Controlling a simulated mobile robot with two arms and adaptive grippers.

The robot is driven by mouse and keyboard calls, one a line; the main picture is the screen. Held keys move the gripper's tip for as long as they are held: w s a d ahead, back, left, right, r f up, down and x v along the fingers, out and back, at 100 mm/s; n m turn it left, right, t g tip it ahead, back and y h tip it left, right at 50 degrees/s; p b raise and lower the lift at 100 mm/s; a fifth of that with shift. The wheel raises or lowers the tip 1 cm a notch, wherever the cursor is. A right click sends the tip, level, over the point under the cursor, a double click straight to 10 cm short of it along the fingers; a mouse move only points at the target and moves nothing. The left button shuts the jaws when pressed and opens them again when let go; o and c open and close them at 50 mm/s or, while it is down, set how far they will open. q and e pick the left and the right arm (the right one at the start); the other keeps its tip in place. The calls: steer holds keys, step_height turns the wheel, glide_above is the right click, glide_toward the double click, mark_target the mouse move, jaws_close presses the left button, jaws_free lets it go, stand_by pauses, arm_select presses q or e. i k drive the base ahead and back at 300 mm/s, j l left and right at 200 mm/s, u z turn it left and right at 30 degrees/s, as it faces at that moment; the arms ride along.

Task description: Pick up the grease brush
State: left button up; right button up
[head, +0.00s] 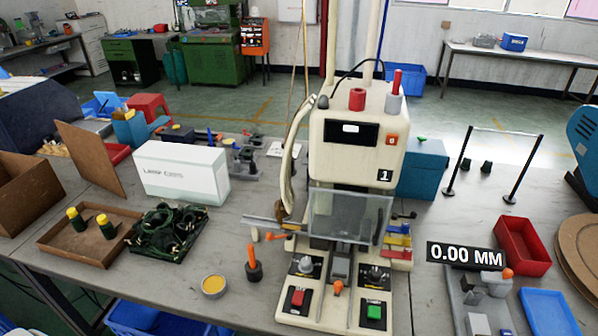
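What looks like the grease brush (252,258), with an upright orange handle, stands in a small dark holder on the bench, left of the cream press. Its bristles are not visible. A round tin with yellow contents (214,285), perhaps grease, sits just to its left and nearer the front edge. Neither of my grippers is in the head view, and nothing is touching the brush.
The cream press (350,150) with a clear guard (347,217) stands right of the brush. A black tray of dark parts (167,232) and a brown tray (62,243) lie left. Bare bench surrounds the brush and tin. A red bin (523,247) is far right.

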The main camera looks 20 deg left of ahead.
mark_target(252, 253)
steer(key=u, duration=1.2)
